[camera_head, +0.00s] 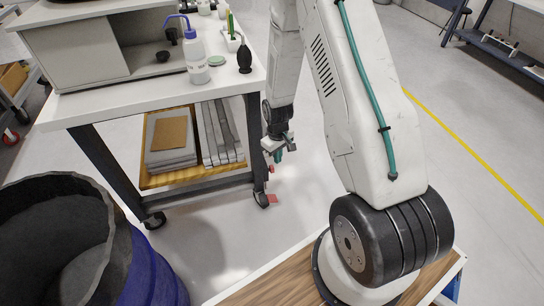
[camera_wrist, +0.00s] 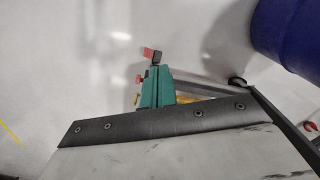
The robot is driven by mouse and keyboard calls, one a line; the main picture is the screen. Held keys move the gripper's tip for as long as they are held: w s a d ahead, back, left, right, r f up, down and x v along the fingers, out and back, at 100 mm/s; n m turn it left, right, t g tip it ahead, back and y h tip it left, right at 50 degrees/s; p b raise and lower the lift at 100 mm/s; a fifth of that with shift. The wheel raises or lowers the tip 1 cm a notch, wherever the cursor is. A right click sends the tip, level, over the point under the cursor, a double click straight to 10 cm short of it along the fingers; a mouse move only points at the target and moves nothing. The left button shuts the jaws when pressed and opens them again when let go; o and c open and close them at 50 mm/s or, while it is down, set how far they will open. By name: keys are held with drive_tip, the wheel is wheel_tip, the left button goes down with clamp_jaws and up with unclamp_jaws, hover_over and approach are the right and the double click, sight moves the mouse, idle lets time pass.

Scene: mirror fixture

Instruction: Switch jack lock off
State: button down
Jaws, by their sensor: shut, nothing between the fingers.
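A small red pedal (camera_head: 272,198) sticks out at floor level beside the black caster (camera_head: 262,199) under the white cart's front right leg. A second small red part (camera_head: 271,168) shows higher up by that leg. I cannot tell which of these is the jack lock. My gripper (camera_head: 279,155) hangs pointing down, just right of the leg and above the pedal. In the wrist view its teal fingers (camera_wrist: 156,88) are closed together and empty. A red tab (camera_wrist: 148,53) and another red piece (camera_wrist: 140,78) show near the fingertips; contact cannot be told.
The white cart (camera_head: 110,108) carries a grey cabinet, a wash bottle (camera_head: 196,62) and a black bulb (camera_head: 244,58). Its lower shelf holds stacked grey plates (camera_head: 170,140). A dark blue bin (camera_head: 150,265) stands at the lower left.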

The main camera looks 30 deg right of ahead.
drive_tip(key=w+d+f+n+t+h, duration=0.15)
drive_tip(key=f+n+t, duration=0.3)
drive_tip(key=f, duration=1.15)
drive_tip(key=d+f+n+t+h, duration=0.1)
drive_tip(key=d+f+n+t, duration=0.3)
drive_tip(key=f, duration=1.2)
drive_tip(key=w+r+n+t+h, duration=0.2)
drive_tip(key=w+r+n+t, duration=0.1)
drive_tip(key=r+t, duration=0.6)
drive_tip(key=shift+w+d+n, duration=0.2)
drive_tip(key=shift+w+n, duration=0.2)
drive_tip(key=shift+n, duration=0.25)
drive_tip(key=shift+h, duration=0.25)
drive_tip(key=x, duration=1.4)
drive_tip(key=shift+a+r, duration=0.1)
drive_tip(key=shift+r, duration=0.05)
